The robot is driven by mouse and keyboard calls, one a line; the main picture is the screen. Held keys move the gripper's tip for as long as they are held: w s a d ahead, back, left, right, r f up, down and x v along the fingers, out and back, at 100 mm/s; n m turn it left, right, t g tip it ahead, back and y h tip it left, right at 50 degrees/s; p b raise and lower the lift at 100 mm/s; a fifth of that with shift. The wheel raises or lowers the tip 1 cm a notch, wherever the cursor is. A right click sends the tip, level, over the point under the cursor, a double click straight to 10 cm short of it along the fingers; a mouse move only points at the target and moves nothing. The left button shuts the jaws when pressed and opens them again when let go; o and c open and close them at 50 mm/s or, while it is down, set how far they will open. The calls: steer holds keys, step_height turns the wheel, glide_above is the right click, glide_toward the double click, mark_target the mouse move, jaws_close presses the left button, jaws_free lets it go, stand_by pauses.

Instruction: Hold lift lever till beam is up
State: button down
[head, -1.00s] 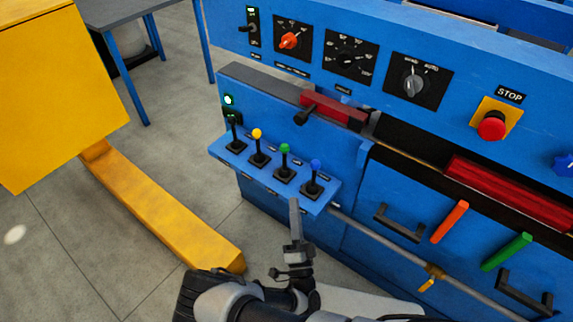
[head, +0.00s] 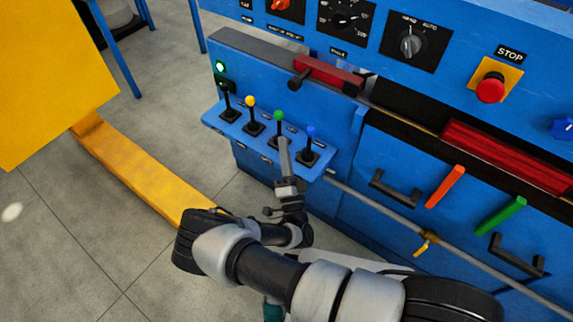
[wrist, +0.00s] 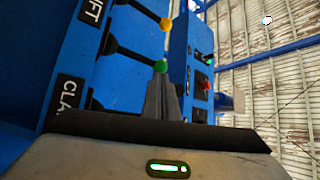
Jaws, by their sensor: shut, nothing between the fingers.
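The lever bank (head: 238,132) carries black-, yellow-, green- and blue-topped levers. The green lever (head: 279,117) also shows in the wrist view (wrist: 160,67), with the yellow lever (wrist: 165,24) above it. A label ending in "FT" (wrist: 91,11) is near these two levers; I cannot tell which it names. My gripper (head: 283,142) is shut and empty, its tips close to the green knob, between it and the blue lever (head: 310,133). Its fingers (wrist: 165,85) overlap the green knob's lower edge in the wrist view; contact cannot be told. No beam is clearly identifiable.
A partly visible label starting "CLA" (wrist: 68,95) is on the bank. A red stop button (head: 490,90) and dials (head: 410,45) are on the upper panel. Orange (head: 445,186) and green handles (head: 500,215) stick out at right. A yellow machine (head: 50,80) stands left.

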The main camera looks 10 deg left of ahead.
steer(key=shift+b+x, duration=0.3)
steer(key=shift+x, duration=2.25)
steer(key=p, duration=0.1)
steer(key=w+m+h+p, duration=0.1)
steer(key=w+m+g+p, duration=0.1)
steer(key=shift+d+r+h, duration=0.25)
steer(key=shift+d+h, duration=0.05)
steer(key=shift+d, duration=0.05)
stand_by(0.6)
steer(key=shift+s, duration=0.1)
steer(key=p, duration=0.1)
glide_toward(279, 120)
steer(key=s+d+f, duration=0.2)
steer(key=s+d, duration=0.1)
steer(key=s, duration=0.1)
steer(key=shift+s+d, duration=0.25)
steer(key=shift+s, duration=0.15)
